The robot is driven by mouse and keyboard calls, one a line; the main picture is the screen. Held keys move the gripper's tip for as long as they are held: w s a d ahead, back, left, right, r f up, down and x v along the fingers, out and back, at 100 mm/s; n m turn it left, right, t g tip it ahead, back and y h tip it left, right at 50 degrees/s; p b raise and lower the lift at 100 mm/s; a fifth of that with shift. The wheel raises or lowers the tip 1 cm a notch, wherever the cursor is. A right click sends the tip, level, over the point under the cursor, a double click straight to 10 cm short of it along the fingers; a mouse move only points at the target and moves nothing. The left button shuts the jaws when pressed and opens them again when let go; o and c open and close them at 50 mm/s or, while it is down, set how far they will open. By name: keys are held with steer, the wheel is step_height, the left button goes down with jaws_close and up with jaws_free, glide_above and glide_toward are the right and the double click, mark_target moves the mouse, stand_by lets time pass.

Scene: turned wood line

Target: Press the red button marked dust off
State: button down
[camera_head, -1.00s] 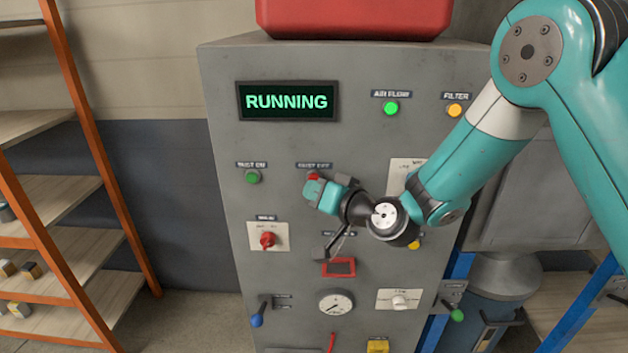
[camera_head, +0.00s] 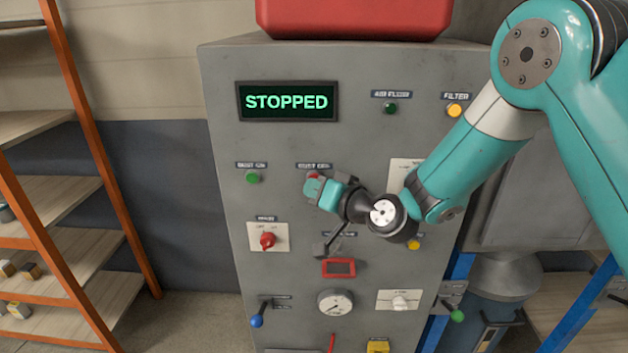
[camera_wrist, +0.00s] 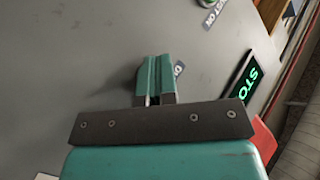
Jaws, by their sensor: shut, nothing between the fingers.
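The red dust off button (camera_head: 313,175) is on the grey cabinet front, below its label, and only its upper edge shows past my gripper. My gripper (camera_head: 318,186) is right at the button in the head view. In the wrist view the two teal fingers (camera_wrist: 157,78) are shut together with nothing between them, against the grey panel. They hide the button there, and the exact contact cannot be seen. The display (camera_head: 287,102) reads STOPPED in green. The air flow lamp (camera_head: 390,109) is dark green and unlit.
The green dust on button (camera_head: 253,177) is left of my gripper. A red rotary switch (camera_head: 267,240) and a red-framed window (camera_head: 339,268) are below. The amber filter lamp (camera_head: 454,110) is lit. A shelf rack (camera_head: 85,120) stands at the left.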

stand_by(0.4)
steer(key=shift+s+b, duration=0.45)
steer(key=shift+s, duration=0.3)
steer(key=s+b, duration=0.2)
steer(key=s, duration=0.3)
steer(key=shift+a, duration=0.1)
steer(key=shift+s, duration=0.1)
stand_by(0.5)
